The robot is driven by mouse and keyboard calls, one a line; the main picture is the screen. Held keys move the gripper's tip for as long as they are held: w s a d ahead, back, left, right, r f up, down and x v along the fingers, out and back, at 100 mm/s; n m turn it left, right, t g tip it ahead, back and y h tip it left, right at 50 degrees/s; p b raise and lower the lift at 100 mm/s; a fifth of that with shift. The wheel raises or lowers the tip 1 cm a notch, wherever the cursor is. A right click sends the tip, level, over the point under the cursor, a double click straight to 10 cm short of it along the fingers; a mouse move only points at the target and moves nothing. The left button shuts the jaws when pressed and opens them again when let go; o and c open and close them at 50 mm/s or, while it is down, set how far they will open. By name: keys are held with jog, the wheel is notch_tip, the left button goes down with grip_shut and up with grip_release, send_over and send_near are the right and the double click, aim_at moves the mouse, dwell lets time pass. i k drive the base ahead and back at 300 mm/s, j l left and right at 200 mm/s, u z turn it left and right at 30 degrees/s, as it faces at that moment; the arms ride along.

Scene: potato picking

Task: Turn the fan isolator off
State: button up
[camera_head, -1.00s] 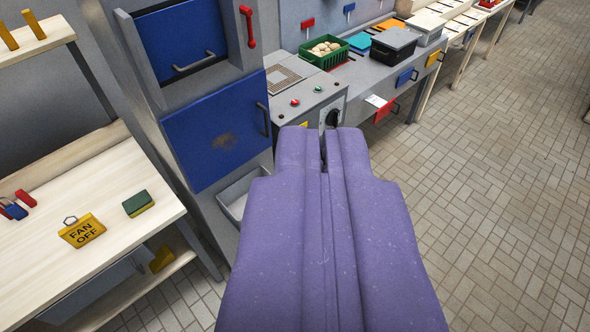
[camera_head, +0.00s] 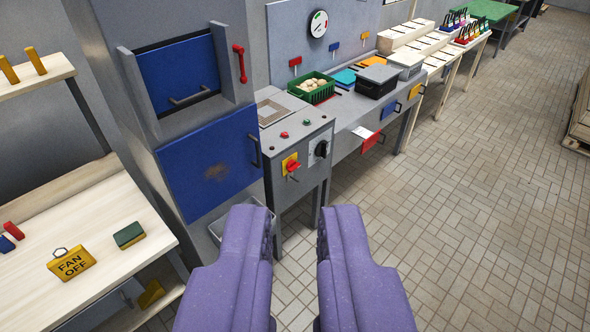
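The fan isolator appears to be the red rotary handle on a yellow plate (camera_head: 291,165), on the front of a grey control cabinet (camera_head: 303,133). A black rotary knob (camera_head: 321,149) sits just right of it. My gripper (camera_head: 295,224) is open and empty, its two purple fingers apart below and in front of the cabinet. The fingers do not touch the handle. A yellow tag marked FAN OFF (camera_head: 71,263) stands on the wooden bench (camera_head: 105,222) at left. I cannot read the handle's setting.
A grey cabinet with blue doors (camera_head: 212,160) and a red lever (camera_head: 239,63) stands left of the controls. A green crate of potatoes (camera_head: 313,88) and a black box (camera_head: 377,82) sit on the counter behind.

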aim_at(293, 165)
jog(key=i+l, duration=0.15)
jog(key=i, duration=0.3)
jog(key=i+l+u, duration=0.1)
jog(key=i, duration=0.35)
jog(key=i+l+u, duration=0.1)
jog(key=i, duration=0.35)
jog(key=i+l, duration=0.25)
jog(key=i, duration=0.2)
jog(key=i+l+u, duration=0.1)
jog(key=i, duration=0.35)
jog(key=l, duration=0.1)
